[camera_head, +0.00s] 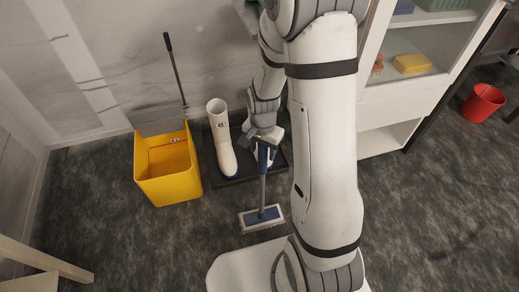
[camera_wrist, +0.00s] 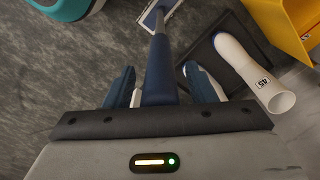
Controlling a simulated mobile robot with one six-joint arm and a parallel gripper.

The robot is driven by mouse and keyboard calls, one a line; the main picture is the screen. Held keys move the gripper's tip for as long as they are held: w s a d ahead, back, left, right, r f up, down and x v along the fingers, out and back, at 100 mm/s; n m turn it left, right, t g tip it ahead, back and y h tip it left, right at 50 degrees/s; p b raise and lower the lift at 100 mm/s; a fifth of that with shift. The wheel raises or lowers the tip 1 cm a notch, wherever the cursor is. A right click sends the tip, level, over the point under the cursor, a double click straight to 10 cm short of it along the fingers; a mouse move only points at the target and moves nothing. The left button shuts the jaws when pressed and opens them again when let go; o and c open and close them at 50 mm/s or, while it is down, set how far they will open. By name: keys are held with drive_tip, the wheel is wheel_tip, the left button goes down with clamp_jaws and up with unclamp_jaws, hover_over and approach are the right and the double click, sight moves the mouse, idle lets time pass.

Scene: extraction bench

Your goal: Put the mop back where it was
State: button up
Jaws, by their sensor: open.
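The mop has a blue-grey handle and a flat rectangular head (camera_head: 262,217) that rests on the dark floor. Its handle rises to my gripper (camera_head: 263,140), which hides the upper part in the head view. In the wrist view, the thick blue grip of the handle (camera_wrist: 160,72) stands between the two fingers of my gripper (camera_wrist: 163,88). The fingers are open, with a visible gap on each side of the handle. The mop head (camera_wrist: 160,14) shows at the top of that view.
A white boot (camera_head: 221,140) stands on a dark tray (camera_head: 226,181) behind the mop. A yellow bucket (camera_head: 167,188) with a grey long-handled part is to the left. A white cabinet (camera_head: 390,105) and red bin (camera_head: 482,103) are to the right.

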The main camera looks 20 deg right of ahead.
wheel_tip(320, 180, up, 12)
drive_tip(key=p, duration=0.3)
drive_tip(key=shift+f, duration=0.1)
drive_tip(key=s+a+r+n+t, duration=0.1)
drive_tip(key=s+r+n, duration=0.8)
drive_tip(key=s, duration=0.5)
wheel_tip(320, 180, up, 2)
drive_tip(key=shift+r, duration=0.2)
wheel_tip(320, 180, up, 24)
drive_tip(key=t+p, duration=0.1)
drive_tip(key=p, duration=2)
drive_tip(key=shift+d+f+t, duration=0.2)
drive_tip(key=shift+d+t, duration=0.05)
drive_tip(key=shift+t, duration=0.05)
drive_tip(key=shift+w, duration=0.1)
